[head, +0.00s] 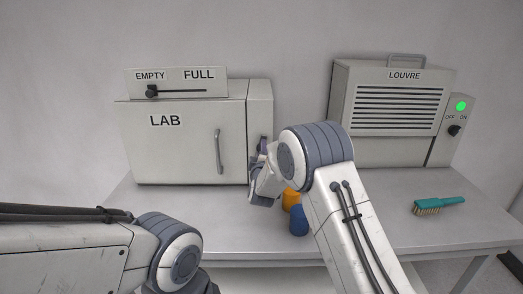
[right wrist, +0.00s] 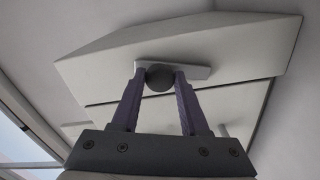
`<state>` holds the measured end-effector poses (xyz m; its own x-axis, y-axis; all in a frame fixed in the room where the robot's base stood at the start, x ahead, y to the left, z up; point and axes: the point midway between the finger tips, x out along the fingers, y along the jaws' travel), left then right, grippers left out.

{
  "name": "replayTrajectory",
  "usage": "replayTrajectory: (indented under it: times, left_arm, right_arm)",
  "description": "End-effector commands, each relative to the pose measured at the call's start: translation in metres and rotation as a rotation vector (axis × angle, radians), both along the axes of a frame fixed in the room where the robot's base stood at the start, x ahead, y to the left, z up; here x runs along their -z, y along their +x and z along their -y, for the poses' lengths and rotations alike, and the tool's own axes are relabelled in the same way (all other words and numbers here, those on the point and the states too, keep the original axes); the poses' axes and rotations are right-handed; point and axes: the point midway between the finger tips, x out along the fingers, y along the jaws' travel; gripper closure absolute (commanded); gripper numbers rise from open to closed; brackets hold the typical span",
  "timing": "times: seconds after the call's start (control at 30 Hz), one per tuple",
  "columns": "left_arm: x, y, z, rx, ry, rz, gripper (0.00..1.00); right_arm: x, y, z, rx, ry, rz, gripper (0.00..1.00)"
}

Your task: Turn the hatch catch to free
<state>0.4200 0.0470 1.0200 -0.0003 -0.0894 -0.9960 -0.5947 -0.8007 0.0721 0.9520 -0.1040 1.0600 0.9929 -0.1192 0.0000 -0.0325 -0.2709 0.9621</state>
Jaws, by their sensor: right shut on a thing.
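The hatch (head: 175,150) is a pale door marked LAB with an upright bar handle, and it looks closed. My right gripper (head: 262,148) is at the narrow panel on the cabinet's right side. In the right wrist view, its two purple fingers (right wrist: 160,84) are shut on the catch, a dark round knob (right wrist: 160,77) on a light, nearly level plate (right wrist: 198,72). In the head view my gripper and arm hide the catch, and I cannot read its setting. My left gripper is out of view; only part of the left arm shows.
An EMPTY/FULL slider box (head: 176,82) sits on the cabinet. A LOUVRE unit (head: 395,115) with a lit green lamp (head: 461,106) stands at the right. Orange (head: 291,197) and blue (head: 299,222) objects stand near my right arm. A teal brush (head: 440,205) lies on the table (head: 400,232).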

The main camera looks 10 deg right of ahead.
Motion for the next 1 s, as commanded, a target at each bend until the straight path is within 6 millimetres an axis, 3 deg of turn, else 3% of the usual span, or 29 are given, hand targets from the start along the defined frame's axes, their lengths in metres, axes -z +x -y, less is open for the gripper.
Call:
replayTrajectory:
  times: [0.4,1.0]
  left_arm:
    - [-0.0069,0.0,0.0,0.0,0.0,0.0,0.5]
    - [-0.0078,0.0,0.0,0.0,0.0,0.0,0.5]
  right_arm:
    - [-0.0001,-0.0001,-0.002,-0.003,-0.238,-0.029,1.0]
    - [0.0004,-0.0001,-0.0017,-0.003,-0.293,-0.035,1.0]
